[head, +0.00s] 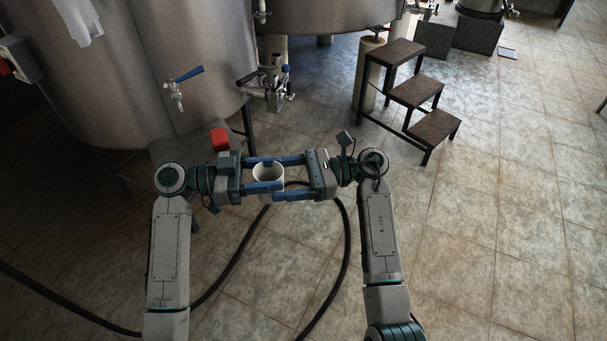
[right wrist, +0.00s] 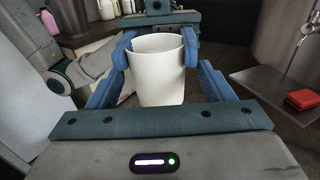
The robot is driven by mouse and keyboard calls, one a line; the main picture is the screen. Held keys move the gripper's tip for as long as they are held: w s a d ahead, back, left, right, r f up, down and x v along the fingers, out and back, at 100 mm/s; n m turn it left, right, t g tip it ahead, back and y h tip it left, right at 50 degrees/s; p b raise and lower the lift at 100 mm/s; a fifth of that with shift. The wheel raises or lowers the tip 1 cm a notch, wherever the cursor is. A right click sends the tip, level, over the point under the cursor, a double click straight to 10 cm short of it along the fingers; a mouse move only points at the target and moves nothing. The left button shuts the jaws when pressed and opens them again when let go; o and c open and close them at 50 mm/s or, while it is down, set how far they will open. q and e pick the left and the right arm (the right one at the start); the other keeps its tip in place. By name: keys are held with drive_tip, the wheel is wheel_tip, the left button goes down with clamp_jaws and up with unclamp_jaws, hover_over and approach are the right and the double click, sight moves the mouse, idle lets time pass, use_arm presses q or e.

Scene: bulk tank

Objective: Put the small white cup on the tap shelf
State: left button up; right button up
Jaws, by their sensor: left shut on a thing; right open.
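The small white cup (head: 267,172) is upright, held in the air between my two grippers; it also shows in the right wrist view (right wrist: 158,78). My left gripper (head: 266,174) is shut on it, its blue fingers on either side of the cup. My right gripper (head: 285,179) faces it from the right, open, with its fingers spread around the cup's sides. The tap (head: 178,92) with a blue handle is on the big steel tank. The grey tap shelf (right wrist: 262,86) is below it, partly hidden behind my left arm in the head view.
A red block (head: 219,138) sits on the tap shelf; it also shows in the right wrist view (right wrist: 301,99). A steel valve fitting (head: 270,88) stands behind the grippers. A black hose (head: 240,247) lies on the floor. Dark steps (head: 410,92) stand at right; the floor there is clear.

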drive_tip(key=shift+s+a, duration=0.1)
drive_tip(key=shift+a, duration=0.4)
drive_tip(key=c, duration=1)
use_arm(q)
drive_tip(key=o, duration=1.1)
drive_tip(key=shift+a, duration=0.1)
